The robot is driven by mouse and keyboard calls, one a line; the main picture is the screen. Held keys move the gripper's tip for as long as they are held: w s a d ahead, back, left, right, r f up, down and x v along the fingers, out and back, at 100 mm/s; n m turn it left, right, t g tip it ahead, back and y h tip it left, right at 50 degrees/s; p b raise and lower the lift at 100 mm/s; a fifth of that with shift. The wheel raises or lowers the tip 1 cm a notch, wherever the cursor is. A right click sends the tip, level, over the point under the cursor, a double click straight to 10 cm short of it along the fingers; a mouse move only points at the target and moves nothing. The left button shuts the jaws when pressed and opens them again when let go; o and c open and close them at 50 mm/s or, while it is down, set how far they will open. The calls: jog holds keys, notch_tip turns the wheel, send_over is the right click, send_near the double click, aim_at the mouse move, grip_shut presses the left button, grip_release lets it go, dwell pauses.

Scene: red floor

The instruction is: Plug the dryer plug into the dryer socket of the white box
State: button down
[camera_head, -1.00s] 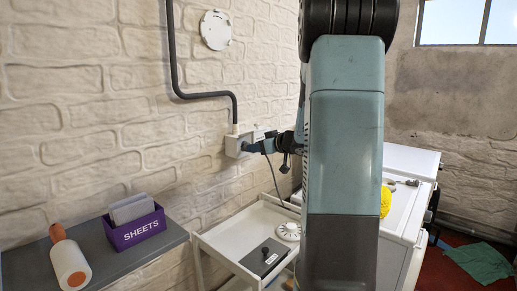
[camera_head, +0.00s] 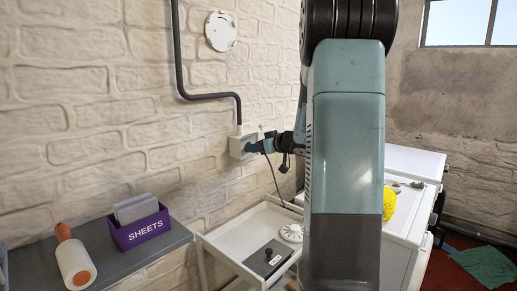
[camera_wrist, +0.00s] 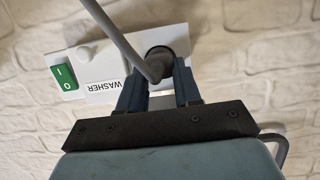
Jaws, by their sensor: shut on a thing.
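The white box (camera_head: 238,147) is on the brick wall at the end of a dark conduit. In the wrist view the box (camera_wrist: 95,65) carries a green I/O switch (camera_wrist: 64,77) and a "WASHER" label (camera_wrist: 103,87); I see no dryer label. My gripper (camera_wrist: 158,80) is shut on a dark round plug (camera_wrist: 161,56) with a grey cable (camera_wrist: 125,45). The plug is up against the face of the box or very close to it. Its prongs and the socket behind it are hidden, so I cannot tell whether it is seated. In the head view my gripper (camera_head: 258,146) reaches the box from the right.
A white trolley (camera_head: 225,262) holding a dark flat item (camera_head: 268,258) stands below the box. A grey shelf (camera_head: 40,262) with a purple SHEETS box (camera_head: 138,230) and a lint roller (camera_head: 75,262) is at left. White appliances (camera_head: 410,165) stand at right.

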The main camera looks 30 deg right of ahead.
jog(key=shift+w+a, duration=0.1)
jog(key=shift+w, duration=0.05)
jog(key=c, duration=0.7)
grip_release()
jog(key=v, duration=1.3)
jog(key=shift+s+r, duration=0.2)
jog(key=shift+s, duration=0.15)
